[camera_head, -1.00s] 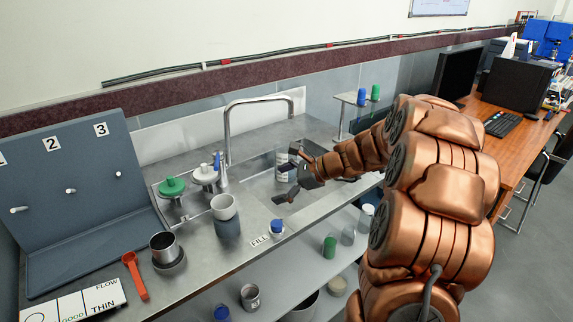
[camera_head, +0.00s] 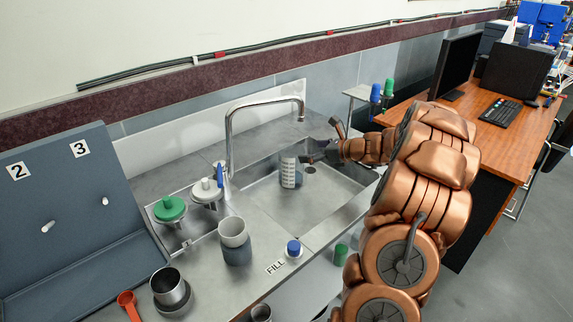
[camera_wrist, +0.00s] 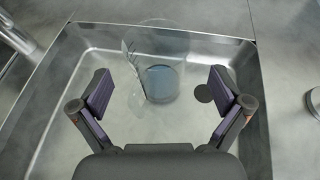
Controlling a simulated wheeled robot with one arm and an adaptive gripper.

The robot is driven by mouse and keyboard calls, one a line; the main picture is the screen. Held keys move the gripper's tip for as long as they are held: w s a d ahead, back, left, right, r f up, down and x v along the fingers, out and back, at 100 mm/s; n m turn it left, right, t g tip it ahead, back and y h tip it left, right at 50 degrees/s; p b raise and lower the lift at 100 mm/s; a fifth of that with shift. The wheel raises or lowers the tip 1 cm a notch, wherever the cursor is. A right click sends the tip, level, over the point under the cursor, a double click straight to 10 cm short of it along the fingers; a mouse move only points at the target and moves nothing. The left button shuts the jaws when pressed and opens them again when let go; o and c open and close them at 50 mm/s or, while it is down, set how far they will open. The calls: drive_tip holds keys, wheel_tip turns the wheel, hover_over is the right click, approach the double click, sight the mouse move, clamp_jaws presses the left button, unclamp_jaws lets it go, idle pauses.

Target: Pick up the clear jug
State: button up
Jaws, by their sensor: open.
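The clear jug (camera_head: 290,171) stands upright in the sink basin, with markings on its side in the head view. In the wrist view the clear jug (camera_wrist: 158,62) shows as a see-through cylinder with a bluish base, beyond and between my fingers. My gripper (camera_head: 318,150) is at the jug's right side in the head view. In the wrist view my gripper (camera_wrist: 160,88) is open, its two dark pads spread wide to either side of the jug. Nothing is held. I cannot tell whether a finger touches the jug.
The steel sink (camera_head: 330,195) has walls around the jug, and a curved faucet (camera_head: 229,135) rises behind it. Green (camera_head: 170,209) and white (camera_head: 207,190) lidded items, a grey-white cup (camera_head: 234,240) and a blue-capped item (camera_head: 294,248) stand left and in front.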

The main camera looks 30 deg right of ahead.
sight(294, 153)
drive_tip(key=shift+p+x, duration=0.5)
drive_tip(key=shift+x, duration=3.15)
drive_tip(key=shift+s+a+f, duration=0.1)
drive_tip(key=shift+a+f, duration=0.05)
drive_tip(key=shift+f, duration=0.05)
drive_tip(key=c, duration=1.6)
drive_tip(key=shift+o, duration=0.2)
